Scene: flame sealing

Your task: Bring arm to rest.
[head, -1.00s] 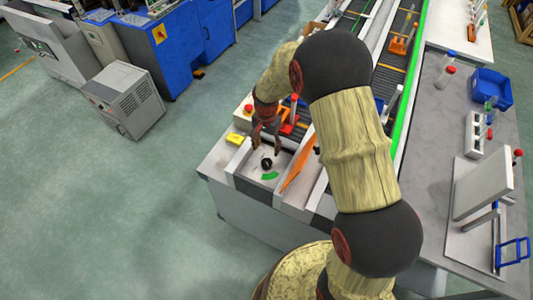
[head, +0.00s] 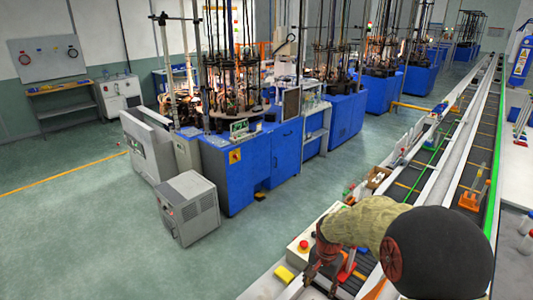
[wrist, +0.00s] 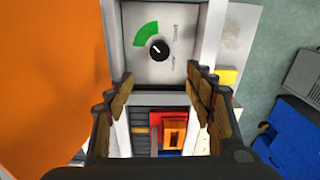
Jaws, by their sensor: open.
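My gripper (head: 324,284) is at the bottom of the head view, over the near end of the conveyor bench, with its fingers pointing down. The rest of my arm reaches in from the bottom right. In the wrist view my gripper (wrist: 163,80) is open, and nothing is between its fingers. Ahead of the fingertips is a black knob (wrist: 159,49) on a pale panel (wrist: 186,72) with a green arc beside it. The knob is out of sight in the head view.
A red button box (head: 303,246) and a yellow block (head: 284,274) are close beside my gripper. An orange board (wrist: 50,60) fills the left of the wrist view. Conveyors (head: 440,165) run away at right. A grey cabinet (head: 190,210) stands at left, with open floor around it.

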